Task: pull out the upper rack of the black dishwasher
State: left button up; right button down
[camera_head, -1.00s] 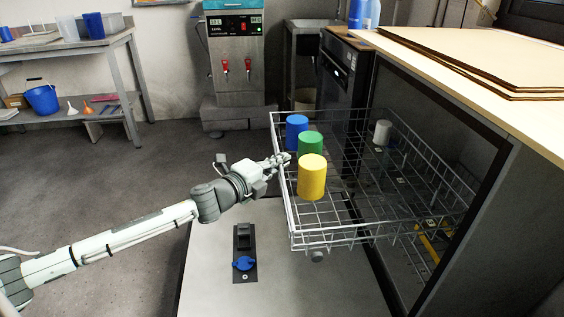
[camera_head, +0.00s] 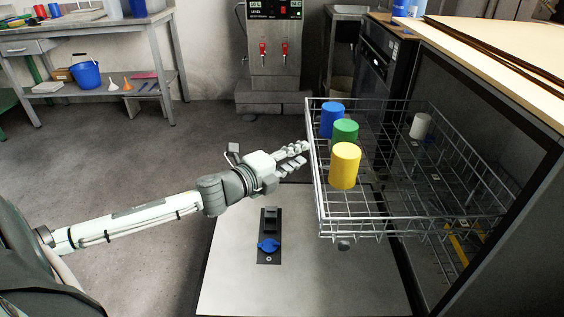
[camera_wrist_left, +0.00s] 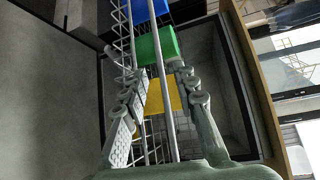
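The upper rack (camera_head: 317,185) is a grey wire basket drawn well out of the black dishwasher (camera_head: 536,190), above its lowered door (camera_head: 330,284). It holds a blue cup (camera_head: 332,118), a green cup (camera_head: 345,131), a yellow cup (camera_head: 345,165) and a white cup (camera_head: 420,125) farther in. My left gripper (camera_head: 303,152) is at the rack's outer edge. In the left wrist view its fingers (camera_wrist_left: 161,76) are apart, with rack wires showing between them; whether they touch is unclear. My right gripper is out of view.
A pale worktop (camera_head: 510,62) with brown sheets lies over the dishwasher. A boiler with red taps (camera_head: 275,65) stands at the back. A metal table (camera_head: 90,28) is at the back left, with a blue bucket (camera_head: 86,73) on its shelf. The floor left of the door is clear.

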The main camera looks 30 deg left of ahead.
pick_arm(q)
jog(key=shift+v, duration=2.95)
